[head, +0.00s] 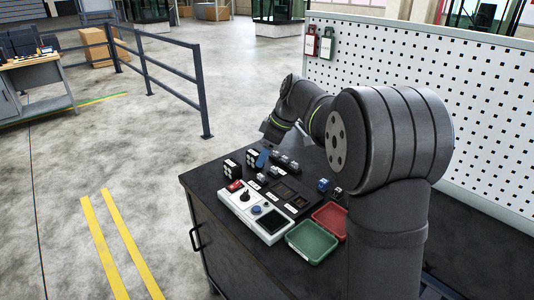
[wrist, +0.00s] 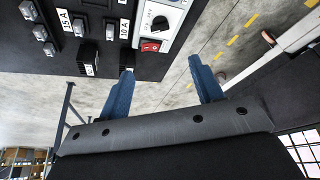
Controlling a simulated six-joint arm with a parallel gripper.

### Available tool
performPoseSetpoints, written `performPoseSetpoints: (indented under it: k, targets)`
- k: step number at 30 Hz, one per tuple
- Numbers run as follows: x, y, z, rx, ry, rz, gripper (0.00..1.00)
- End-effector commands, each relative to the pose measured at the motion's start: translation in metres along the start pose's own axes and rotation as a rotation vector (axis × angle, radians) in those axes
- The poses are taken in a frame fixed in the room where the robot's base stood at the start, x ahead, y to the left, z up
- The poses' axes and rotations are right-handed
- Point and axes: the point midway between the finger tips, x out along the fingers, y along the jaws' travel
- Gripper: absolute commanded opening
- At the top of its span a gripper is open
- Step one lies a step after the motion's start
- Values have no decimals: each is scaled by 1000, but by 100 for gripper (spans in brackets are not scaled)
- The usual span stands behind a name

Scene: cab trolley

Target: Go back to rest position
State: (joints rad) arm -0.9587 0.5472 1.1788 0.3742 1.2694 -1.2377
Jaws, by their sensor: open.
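My gripper shows in the wrist view as two blue fingers (wrist: 163,78), spread apart with nothing between them. In the head view my arm reaches over the far part of the dark trolley top (head: 222,165), and a blue fingertip (head: 262,158) shows near small black blocks (head: 232,167). Whether the fingers touch anything there I cannot tell. A white control panel (head: 243,203) with a knob and a red switch lies on the trolley. In the wrist view its dial (wrist: 160,23) and red rocker switch (wrist: 150,46) lie beyond the fingers.
A green tray (head: 311,242) and a red tray (head: 331,219) lie by the panel. Small blue-and-grey parts (head: 323,185) stand near them. A black board labelled 15 A and 10 A (wrist: 95,25) carries grey parts. A white pegboard (head: 420,80) rises behind; a railing (head: 165,70) stands left.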

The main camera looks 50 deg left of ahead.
Motion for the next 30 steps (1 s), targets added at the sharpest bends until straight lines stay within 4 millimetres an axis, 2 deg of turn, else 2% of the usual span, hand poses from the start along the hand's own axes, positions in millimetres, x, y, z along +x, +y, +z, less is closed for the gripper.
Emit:
performPoseSetpoints:
  k: [4,8,24,30]
  targets:
    - [5,0,0,0,0,-1,60]
    - [20,0,0,1,-1,-3,60]
    - [126,0,0,1,-1,-4,60]
    - [158,0,0,0,-1,-2,60]
